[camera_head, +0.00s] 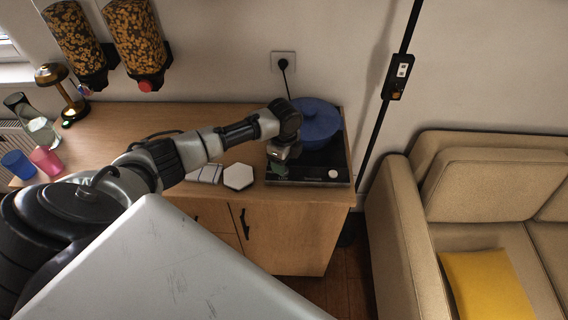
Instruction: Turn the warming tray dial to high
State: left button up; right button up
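The warming tray (316,181) is a dark, flat slab at the right end of the wooden counter. A small round white dial (333,174) shows at the right of its front edge. My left arm reaches across the counter from the left. My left gripper (281,158) points down over the front left part of the tray, to the left of the dial and apart from it. Its fingers are too small and too hidden to tell whether they are open or shut. My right gripper is not in view.
A lidded blue pot (318,122) stands at the back of the tray. A white hexagonal piece (238,176) lies left of the tray. A beige sofa (400,225) stands to the right.

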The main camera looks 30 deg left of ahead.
pick_arm(q)
notch_tip(320, 180, up, 8)
jog(key=b, duration=0.1)
jog(key=shift+f, duration=0.2)
dwell(0.3)
